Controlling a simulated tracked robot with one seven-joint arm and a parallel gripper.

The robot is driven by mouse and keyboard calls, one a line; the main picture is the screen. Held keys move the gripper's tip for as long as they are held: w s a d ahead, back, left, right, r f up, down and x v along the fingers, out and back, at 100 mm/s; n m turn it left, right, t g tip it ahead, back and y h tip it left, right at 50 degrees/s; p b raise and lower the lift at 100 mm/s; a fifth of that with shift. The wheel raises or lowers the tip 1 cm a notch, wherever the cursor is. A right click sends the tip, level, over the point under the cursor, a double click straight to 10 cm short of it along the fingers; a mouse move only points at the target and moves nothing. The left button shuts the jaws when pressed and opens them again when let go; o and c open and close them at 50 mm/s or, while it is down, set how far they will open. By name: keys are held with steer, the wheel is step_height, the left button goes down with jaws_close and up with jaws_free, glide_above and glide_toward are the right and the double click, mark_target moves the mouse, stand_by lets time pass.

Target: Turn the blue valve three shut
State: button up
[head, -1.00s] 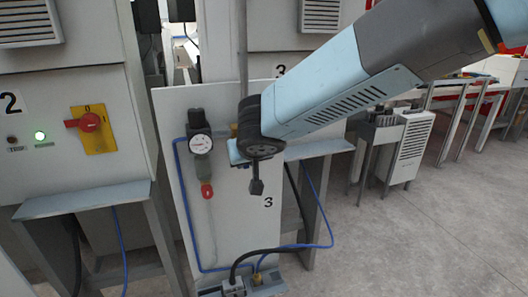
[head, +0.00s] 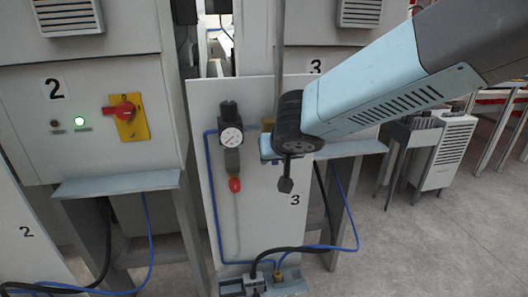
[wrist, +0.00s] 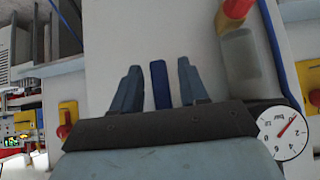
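The blue valve handle (wrist: 160,85) shows in the wrist view as a narrow blue bar in front of a white board. My gripper (wrist: 160,80) is open, with one finger on each side of the bar and a visible gap to each. How deep the bar sits between the fingers is hard to tell. In the head view, my gripper (head: 268,148) is mostly hidden by my wrist, in front of the white board (head: 265,215) marked 3. The valve handle is hidden there.
A pressure gauge (head: 231,137) and a red-tipped bowl (head: 235,184) sit left of my gripper on the board; the gauge (wrist: 284,132) is close to it in the wrist view. A blue hose (head: 213,200) runs around the board. A red switch (head: 125,110) is on cabinet 2.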

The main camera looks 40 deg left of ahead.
steer(key=v, duration=1.3)
steer(key=shift+s+d+r, duration=0.2)
steer(key=shift+d+r, duration=0.05)
stand_by(0.4)
steer(key=w+d+m+t+h, duration=0.1)
steer(key=w+d+m+h, duration=0.1)
steer(key=w+d, duration=0.5)
steer(key=w+d+r+m+t+h, duration=0.1)
steer(key=w+d+m, duration=0.15)
steer(key=d, duration=0.85)
steer(key=w+d+m+h, duration=0.15)
steer(key=w+d, duration=0.35)
steer(key=d, duration=0.5)
steer(key=s+d+f+m+h, duration=0.1)
steer(key=s+d, duration=0.2)
steer(key=d, duration=0.5)
steer(key=s+d+f+m+g+h, duration=0.1)
steer(key=s+d+m, duration=0.1)
steer(key=d, duration=0.7)
steer(key=s+d+f+m+h, duration=0.1)
steer(key=s+d, duration=0.3)
steer(key=d, duration=0.5)
steer(key=shift+f+m, duration=0.25)
steer(key=shift+m, duration=0.25)
